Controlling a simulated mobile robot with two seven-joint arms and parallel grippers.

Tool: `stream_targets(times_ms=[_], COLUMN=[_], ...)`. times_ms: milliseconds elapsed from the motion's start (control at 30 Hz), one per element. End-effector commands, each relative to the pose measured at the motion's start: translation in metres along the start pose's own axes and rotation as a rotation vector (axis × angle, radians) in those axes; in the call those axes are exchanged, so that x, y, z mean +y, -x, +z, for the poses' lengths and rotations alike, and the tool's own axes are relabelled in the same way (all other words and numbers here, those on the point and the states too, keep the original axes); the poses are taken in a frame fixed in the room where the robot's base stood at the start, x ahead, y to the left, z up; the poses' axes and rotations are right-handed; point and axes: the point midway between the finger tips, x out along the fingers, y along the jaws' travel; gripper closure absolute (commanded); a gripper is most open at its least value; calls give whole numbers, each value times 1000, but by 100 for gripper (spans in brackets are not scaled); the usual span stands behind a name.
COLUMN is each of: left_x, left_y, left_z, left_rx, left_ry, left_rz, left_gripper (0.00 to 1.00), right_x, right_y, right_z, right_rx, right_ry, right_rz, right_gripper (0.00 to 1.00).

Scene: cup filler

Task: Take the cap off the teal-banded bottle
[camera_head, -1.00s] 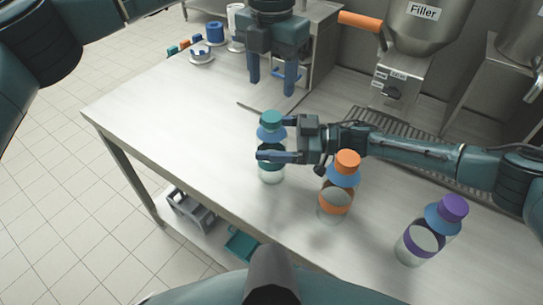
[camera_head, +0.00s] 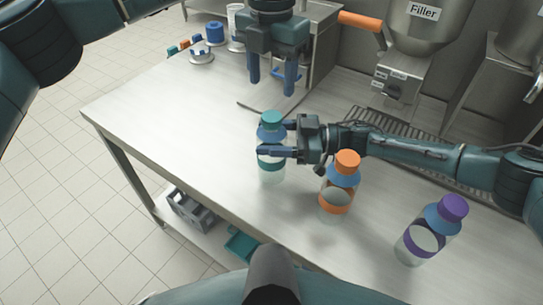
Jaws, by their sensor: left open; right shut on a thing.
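The teal-banded bottle (camera_head: 271,171) stands upright on the table, with a blue neck and a teal cap (camera_head: 271,118) on top. My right gripper (camera_head: 272,138) reaches in from the right and is shut on the bottle's upper body, below the cap; its fingers hide part of the bottle. My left gripper (camera_head: 271,82) is open and empty, fingers pointing down, above the table and behind the bottle in the picture.
An orange-banded bottle (camera_head: 336,201) and a purple-banded bottle (camera_head: 424,241) stand to the right, both capped. The filler (camera_head: 420,20) and a slotted grate (camera_head: 400,122) are at the back right. Spools (camera_head: 215,32) stand at the back left. The table's left part is clear.

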Motion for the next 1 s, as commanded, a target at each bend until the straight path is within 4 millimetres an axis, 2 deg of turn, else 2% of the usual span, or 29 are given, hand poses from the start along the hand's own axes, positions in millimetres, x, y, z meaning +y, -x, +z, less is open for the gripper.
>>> stream_targets(times_ms=[33, 200, 267, 367, 1000], left_x=[0, 0, 0, 0, 0], left_y=[0, 0, 0, 0, 0], left_z=[0, 0, 0, 0, 0], left_rx=[0, 0, 0, 0, 1], left_ry=[0, -37, -89, -236, -1672], left_rz=[0, 0, 0, 0, -2], left_gripper=[44, 44, 44, 44, 44], right_x=[0, 0, 0, 0, 0], right_y=[0, 0, 0, 0, 0], right_z=[0, 0, 0, 0, 0], right_rx=[0, 0, 0, 0, 0], right_ry=[0, 0, 0, 0, 0], right_rz=[0, 0, 0, 0, 0], right_gripper=[81, 95, 100, 100, 100])
